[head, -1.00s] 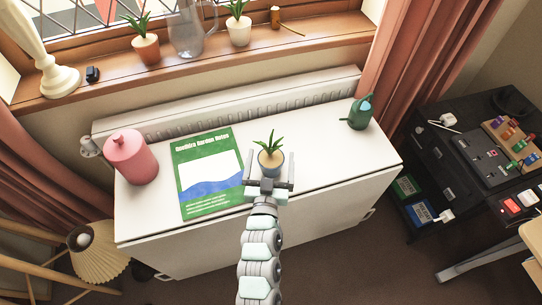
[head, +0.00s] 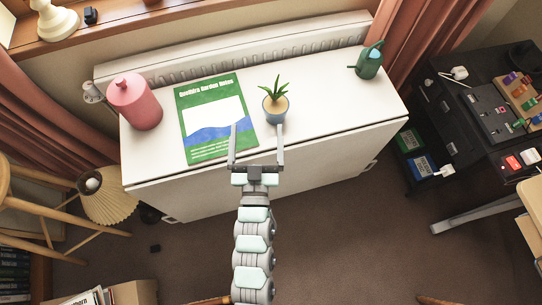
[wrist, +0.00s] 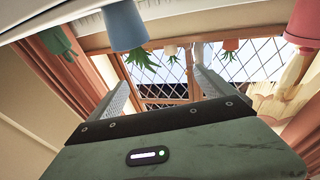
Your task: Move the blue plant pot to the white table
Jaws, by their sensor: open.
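The blue plant pot (head: 275,109), holding a spiky green plant, stands upright on the white table (head: 323,118), just right of the green booklet. My gripper (head: 257,126) is open and empty at the table's front edge. Its right fingertip is near the pot's front side, and its left fingertip is over the booklet; neither appears to hold the pot. The wrist view is upside down. There the blue pot (wrist: 125,27) is at the top, beyond and outside the gap between my open fingers (wrist: 160,85).
A green booklet (head: 217,118) and a pink canister (head: 135,102) are left on the table; a green watering can (head: 368,62) is at its right. A black cabinet (head: 455,120) stands to the right. A lamp (head: 105,193) and stool are at left.

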